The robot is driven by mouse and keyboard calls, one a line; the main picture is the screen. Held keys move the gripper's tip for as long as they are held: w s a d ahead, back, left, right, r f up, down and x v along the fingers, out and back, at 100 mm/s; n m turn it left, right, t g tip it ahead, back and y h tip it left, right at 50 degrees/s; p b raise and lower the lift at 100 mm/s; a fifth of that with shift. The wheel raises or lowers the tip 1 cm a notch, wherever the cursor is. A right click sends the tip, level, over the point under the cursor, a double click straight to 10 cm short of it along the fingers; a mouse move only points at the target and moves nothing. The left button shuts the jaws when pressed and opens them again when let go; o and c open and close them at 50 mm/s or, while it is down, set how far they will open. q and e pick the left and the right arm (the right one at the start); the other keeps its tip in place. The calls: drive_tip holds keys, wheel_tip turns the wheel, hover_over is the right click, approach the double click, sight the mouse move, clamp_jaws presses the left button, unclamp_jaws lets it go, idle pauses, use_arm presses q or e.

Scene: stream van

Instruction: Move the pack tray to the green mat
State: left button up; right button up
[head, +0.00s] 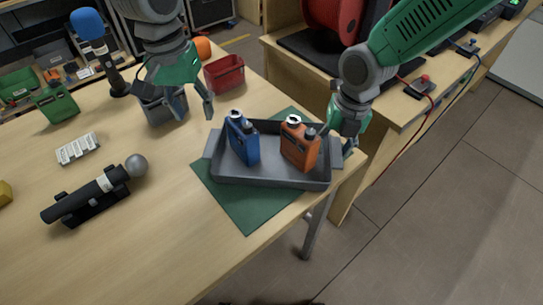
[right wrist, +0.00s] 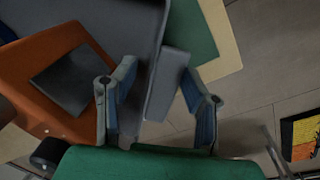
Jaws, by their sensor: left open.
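The grey pack tray (head: 270,181) rests on the green mat (head: 248,210), turned relative to it, with its right end reaching past the mat's edge. A blue canister (head: 243,143) and an orange canister (head: 299,148) stand in it. My left gripper (head: 190,108) is open and empty, above and left of the tray. My right gripper (head: 345,140) is at the tray's right end. In the right wrist view its open fingers (right wrist: 160,95) lie either side of the tray's grey handle (right wrist: 168,85), with a gap visible. The orange canister (right wrist: 60,80) is close by there.
A red bin (head: 224,74), a grey bin (head: 160,108) and a microphone (head: 100,50) stand behind. A black cylinder on a stand (head: 90,198) and a white strip (head: 77,149) lie left. The table's right edge is close to the tray. The front of the table is clear.

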wheel_tip(320, 180, up, 10)
drive_tip(key=d, duration=0.1)
drive_tip(key=shift+d+r, duration=0.15)
drive_tip(key=shift+d, duration=0.1)
drive_tip(key=shift+s+d, duration=0.1)
drive_tip(key=shift+d, duration=0.05)
